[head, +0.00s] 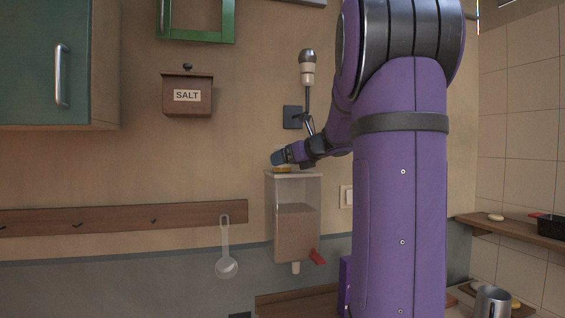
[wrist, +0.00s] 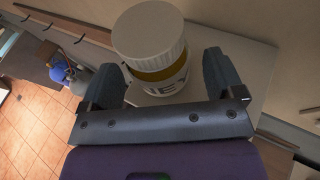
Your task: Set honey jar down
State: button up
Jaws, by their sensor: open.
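The honey jar (wrist: 150,42) has a white ribbed lid, a yellow body and a white label with dark letters, partly cut off from sight. In the wrist view it stands between the two fingers of my gripper (wrist: 172,78). The fingers are open on either side of it. Beneath it is the pale flat top (wrist: 248,72) of the wall dispenser. In the head view my gripper (head: 277,158) is just above the clear dispenser (head: 296,205), at its left top edge. A small yellow patch shows under the gripper; most of the jar is hidden there.
A salt box (head: 187,95) and a green cabinet (head: 55,65) hang at the left. A peg rail (head: 110,220) and a white ladle (head: 226,262) are lower down. A wall lamp (head: 307,70) is close above my gripper. A wooden shelf (head: 515,228) is at the right.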

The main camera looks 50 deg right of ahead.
jog(key=v, duration=1)
jog(key=s+a+f+n+g+y, duration=0.1)
jog(key=a+f+n+g+y, duration=0.3)
jog(key=a+n, duration=0.7)
jog(key=s+a+f+n+g+h, duration=0.15)
jog(key=a+f+n, duration=0.45)
jog(key=a, duration=0.9)
jog(key=s+a+f+n+g+h, duration=0.2)
jog(key=s+a+f+n, duration=0.7)
jog(key=n, duration=1)
jog(key=shift+s+g, duration=0.85)
jog(key=shift+s, duration=0.3)
jog(key=shift+a+h, duration=0.1)
jog(key=shift+h, duration=0.15)
jog(key=shift+c, duration=0.2)
